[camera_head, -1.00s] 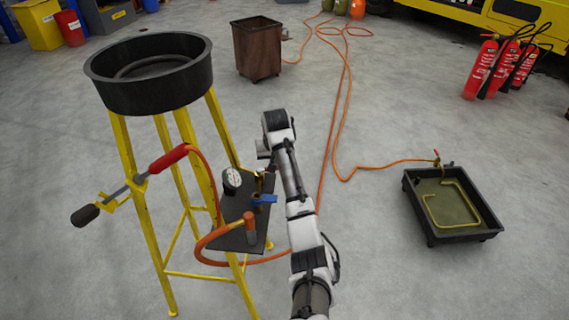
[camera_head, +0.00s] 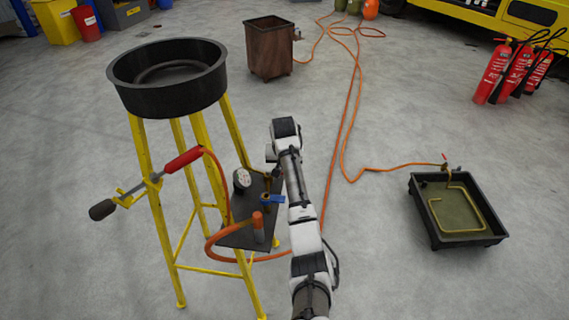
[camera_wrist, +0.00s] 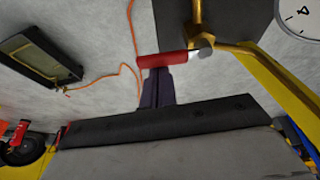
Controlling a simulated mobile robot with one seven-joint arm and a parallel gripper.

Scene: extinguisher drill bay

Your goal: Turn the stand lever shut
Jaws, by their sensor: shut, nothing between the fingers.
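The yellow stand (camera_head: 150,215) carries a round black pan (camera_head: 170,85) and a dark side shelf. On the shelf are a round gauge (camera_head: 242,179) and a brass valve with a blue lever (camera_head: 275,199). In the wrist view, a red lever (camera_wrist: 165,62) lies across the picture on brass pipework (camera_wrist: 225,50), with the gauge (camera_wrist: 298,16) at upper right. My gripper (camera_wrist: 156,75) is shut and empty, its dark fingers at the red lever's near side; I cannot tell whether they touch. In the head view my arm hides the fingertips.
An orange hose (camera_head: 228,235) loops from the shelf. A red-sleeved torch handle (camera_head: 183,160) juts from the stand's left. A black tray (camera_head: 437,222) stands on the floor at right, and a rusty bin (camera_head: 268,50) behind. Floor between shelf and tray is clear except for hoses.

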